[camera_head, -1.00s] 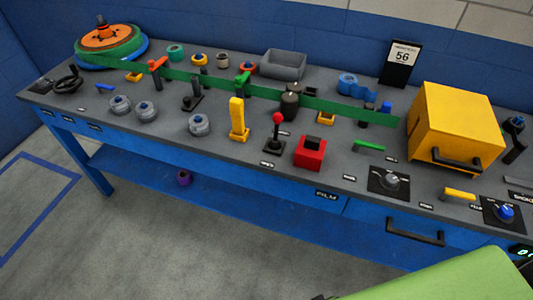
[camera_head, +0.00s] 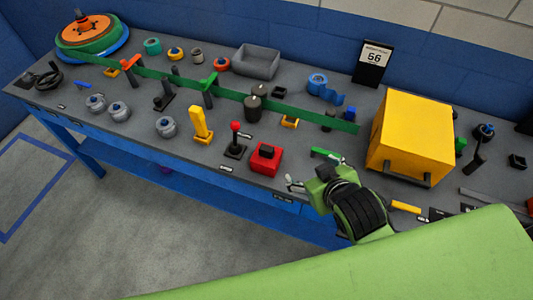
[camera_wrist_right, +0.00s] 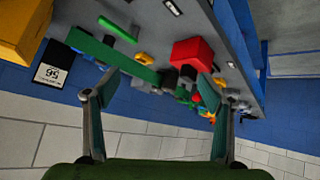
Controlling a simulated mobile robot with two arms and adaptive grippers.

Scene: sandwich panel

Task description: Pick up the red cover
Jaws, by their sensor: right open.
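The red cover (camera_head: 265,158) is a small boxy red piece on the grey bench top, with a dark block showing at its top. It also shows in the right wrist view (camera_wrist_right: 192,52), beyond the fingers. My right gripper (camera_head: 316,174) is open and empty. In the head view it is to the right of the red cover and nearer the front edge, apart from it. Its two spread fingers show in the right wrist view (camera_wrist_right: 155,94). My left gripper is not in view.
A red-knobbed lever (camera_head: 235,141) and an upright yellow handle (camera_head: 200,125) stand left of the cover. A green bar (camera_head: 325,152) lies to its right, near a large yellow box (camera_head: 411,135). A long green strip (camera_head: 222,90) runs along the bench behind.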

